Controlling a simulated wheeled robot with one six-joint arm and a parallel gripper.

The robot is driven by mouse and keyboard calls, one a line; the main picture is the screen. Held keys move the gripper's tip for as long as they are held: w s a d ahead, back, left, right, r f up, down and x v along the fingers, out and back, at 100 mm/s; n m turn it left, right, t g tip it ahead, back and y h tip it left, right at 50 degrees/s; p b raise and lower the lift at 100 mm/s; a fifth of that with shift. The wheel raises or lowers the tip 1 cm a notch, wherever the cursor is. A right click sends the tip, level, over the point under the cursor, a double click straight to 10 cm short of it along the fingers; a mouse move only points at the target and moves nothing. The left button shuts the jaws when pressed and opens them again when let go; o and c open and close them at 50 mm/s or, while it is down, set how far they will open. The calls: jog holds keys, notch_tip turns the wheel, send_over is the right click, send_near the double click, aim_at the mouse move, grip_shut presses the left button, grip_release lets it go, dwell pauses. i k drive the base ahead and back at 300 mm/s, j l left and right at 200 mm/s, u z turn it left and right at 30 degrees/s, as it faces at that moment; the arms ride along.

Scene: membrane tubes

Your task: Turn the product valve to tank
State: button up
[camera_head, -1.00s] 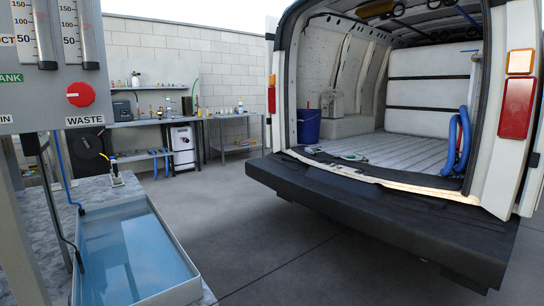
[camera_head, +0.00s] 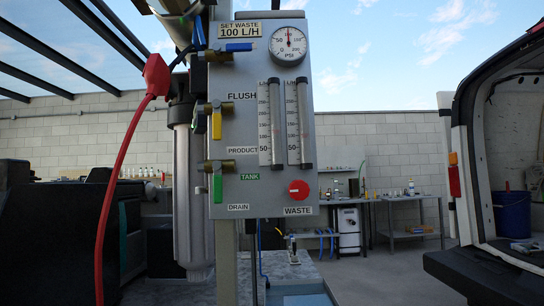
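A grey control panel (camera_head: 264,120) stands upright near the middle of the view. On its left side, below the PRODUCT label (camera_head: 242,149), is a brass valve (camera_head: 217,166) with a green handle (camera_head: 217,188). The green handle points straight down, beside the DRAIN label (camera_head: 238,207). The green TANK label (camera_head: 249,177) is to the right of the valve. A yellow handle (camera_head: 216,124) above it also points down, and a blue handle (camera_head: 238,47) at the top lies level, pointing right. My gripper is not in view.
A red knob (camera_head: 299,190) sits above the WASTE label, below two flow tubes (camera_head: 288,122). A filter housing (camera_head: 192,190) stands close left of the valves, and a red cable (camera_head: 122,180) hangs farther left. The open van (camera_head: 495,180) is at right. Floor shows between panel and van.

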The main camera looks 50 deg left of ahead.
aim_at(216, 165)
jog(key=k+j+u, duration=0.15)
jog(key=k+u, duration=0.2)
jog(key=k+j+u, duration=0.25)
jog(key=u, duration=0.15)
jog(key=k+j+u, duration=0.35)
jog(key=i+l, duration=0.05)
jog(key=i, duration=0.05)
